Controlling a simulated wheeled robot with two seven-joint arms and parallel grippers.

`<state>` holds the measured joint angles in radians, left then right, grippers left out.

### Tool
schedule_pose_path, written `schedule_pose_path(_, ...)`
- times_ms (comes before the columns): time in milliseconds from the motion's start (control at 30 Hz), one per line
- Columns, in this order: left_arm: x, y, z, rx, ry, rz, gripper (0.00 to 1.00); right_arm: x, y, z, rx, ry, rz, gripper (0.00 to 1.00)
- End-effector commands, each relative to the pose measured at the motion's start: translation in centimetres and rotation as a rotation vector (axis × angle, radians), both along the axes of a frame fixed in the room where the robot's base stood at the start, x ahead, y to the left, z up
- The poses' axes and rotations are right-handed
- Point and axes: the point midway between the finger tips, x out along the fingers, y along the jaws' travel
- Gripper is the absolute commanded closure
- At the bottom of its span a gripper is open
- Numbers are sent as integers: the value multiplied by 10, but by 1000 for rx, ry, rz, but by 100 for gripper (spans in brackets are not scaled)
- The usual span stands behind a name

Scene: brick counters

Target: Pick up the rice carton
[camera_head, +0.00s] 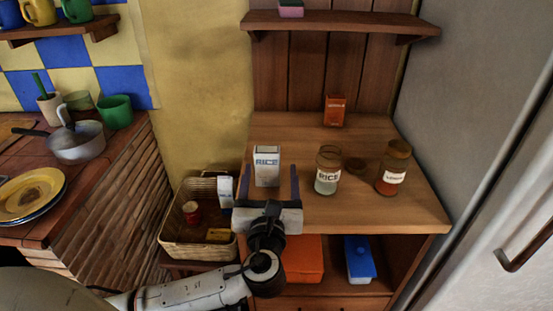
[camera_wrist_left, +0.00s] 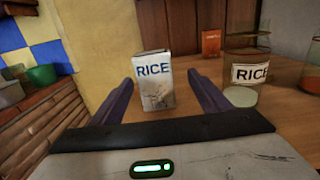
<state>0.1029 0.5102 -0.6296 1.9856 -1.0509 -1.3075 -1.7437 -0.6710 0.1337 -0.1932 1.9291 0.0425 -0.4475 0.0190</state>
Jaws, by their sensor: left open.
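The rice carton (camera_head: 267,166) is a white box with blue "RICE" lettering, standing upright on the wooden counter. In the left wrist view the carton (camera_wrist_left: 155,84) stands ahead, between the lines of the two fingers. My left gripper (camera_head: 269,180) is open and empty, with its purple fingers on either side of the carton's near end in the head view. In the left wrist view the open fingers (camera_wrist_left: 160,90) show spread apart, and I cannot tell whether either touches the carton. My right gripper is not in view.
A glass jar labelled "RICE" (camera_head: 327,171) stands close to the right, with another labelled jar (camera_head: 393,168) beyond it. An orange box (camera_head: 334,111) stands at the back. A wicker basket (camera_head: 183,238) sits left of the counter. The counter's back left is clear.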

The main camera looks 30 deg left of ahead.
Motion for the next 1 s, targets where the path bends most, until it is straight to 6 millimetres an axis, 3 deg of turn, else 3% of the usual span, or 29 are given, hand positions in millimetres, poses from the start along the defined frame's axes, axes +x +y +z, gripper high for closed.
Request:
schedule_pose_path(267,29,19,1,-2,-1,1,30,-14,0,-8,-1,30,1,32)
schedule_pose_path(633,65,47,4,-1,0,1,30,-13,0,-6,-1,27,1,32)
schedule_pose_path(967,71,51,3,-3,1,0,30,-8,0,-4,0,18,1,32)
schedule_pose_path(1000,71,51,3,-3,1,0,36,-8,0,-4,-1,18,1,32)
